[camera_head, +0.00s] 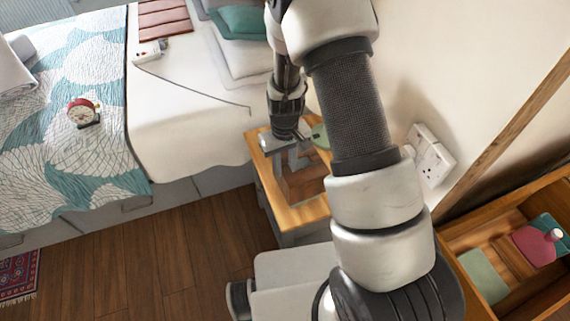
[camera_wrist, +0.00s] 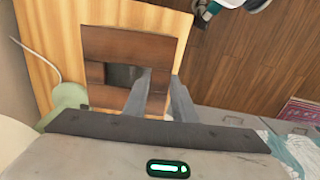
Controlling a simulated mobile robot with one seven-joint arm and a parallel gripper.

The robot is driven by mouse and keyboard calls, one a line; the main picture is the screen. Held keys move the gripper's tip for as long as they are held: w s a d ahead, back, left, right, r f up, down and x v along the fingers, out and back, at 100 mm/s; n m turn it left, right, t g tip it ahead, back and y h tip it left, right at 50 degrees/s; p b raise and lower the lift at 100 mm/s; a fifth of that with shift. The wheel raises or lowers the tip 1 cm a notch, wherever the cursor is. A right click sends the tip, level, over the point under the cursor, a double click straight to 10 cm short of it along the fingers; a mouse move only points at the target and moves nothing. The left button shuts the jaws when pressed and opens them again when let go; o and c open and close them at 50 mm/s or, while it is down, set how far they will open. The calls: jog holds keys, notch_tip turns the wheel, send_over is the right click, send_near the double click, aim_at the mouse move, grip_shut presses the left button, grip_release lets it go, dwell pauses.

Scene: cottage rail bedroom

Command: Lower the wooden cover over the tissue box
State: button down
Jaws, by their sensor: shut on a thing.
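The wooden cover (camera_wrist: 135,47) is a brown box shape with a dark opening in its top, over the light wooden top of a small bedside table (camera_wrist: 65,35). In the head view, part of the cover (camera_head: 306,185) shows beneath my gripper (camera_head: 293,160), with my arm hiding some of it. In the wrist view, my gripper (camera_wrist: 163,82) has one finger at the opening and the other outside the wall, shut on the cover. I cannot tell whether the cover touches the table. A greyish patch shows in the opening; I cannot tell whether it is the tissue box.
A green round object (camera_wrist: 70,97) stands beside the cover, near a white cable (camera_wrist: 37,60). The bed (camera_head: 190,110) is left of the table, with a red alarm clock (camera_head: 83,112) on it. An open wooden unit (camera_head: 520,295) stands at right. Bare floor (camera_head: 160,250) lies in front.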

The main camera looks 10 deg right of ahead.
jog(key=shift+f+b, duration=0.75)
jog(key=shift+f, duration=0.3)
jog(key=c, duration=1.4)
grip_release()
jog(key=shift+r, duration=0.1)
notch_tip(320, 180, up, 17)
jog(key=shift+r+p, duration=0.15)
jog(key=shift+p, duration=1.05)
